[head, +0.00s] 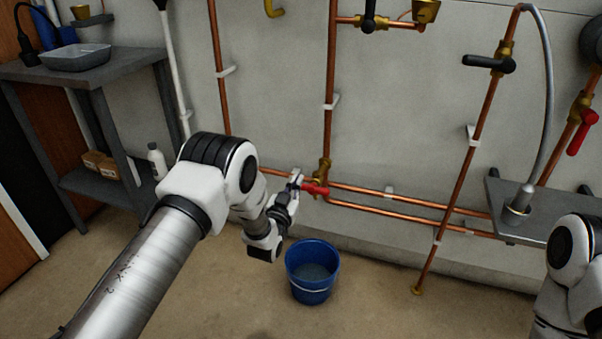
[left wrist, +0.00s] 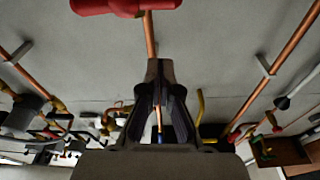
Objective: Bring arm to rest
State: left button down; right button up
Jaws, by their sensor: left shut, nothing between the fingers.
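My left arm reaches in from the left in the head view. Its gripper (head: 293,183) is at the copper pipes on the wall, beside a red valve handle (head: 314,189). In the left wrist view the gripper (left wrist: 159,68) is shut with nothing between its fingers. The red handle (left wrist: 112,6) shows there at the top edge, apart from the fingertips. Part of my right arm shows at the lower right of the head view; its gripper is out of the frame.
A blue bucket (head: 312,281) stands on the floor below the left gripper. Copper pipes (head: 330,95) run along the wall. A grey table (head: 88,70) with a tray (head: 75,57) stands at the left. A grey shelf (head: 541,214) juts out at the right. Floor around the bucket is clear.

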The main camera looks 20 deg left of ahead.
pick_arm(q)
jog(key=s+a+f+n+g+y, duration=0.1)
jog(key=s+f+g, duration=0.4)
jog(key=s+f, duration=0.6)
jog(key=s+a+f+g, duration=0.1)
jog(key=s+f+g, duration=0.55)
jog(key=s, duration=0.85)
jog(key=s+f+n+g, duration=0.15)
jog(key=s+g, duration=0.25)
jog(key=s, duration=0.8)
jog(key=s+f+m+g, duration=0.1)
jog(key=s+f+g, duration=0.25)
jog(key=s, duration=0.75)
notch_tip(320, 180, up, 28)
jog(key=p, duration=2.8)
jog(key=shift+r+g+p, duration=0.25)
jog(key=shift+g+p, duration=0.05)
jog(key=shift+p, duration=0.05)
jog(key=shift+s+n, duration=0.1)
jog(key=shift+n, duration=0.15)
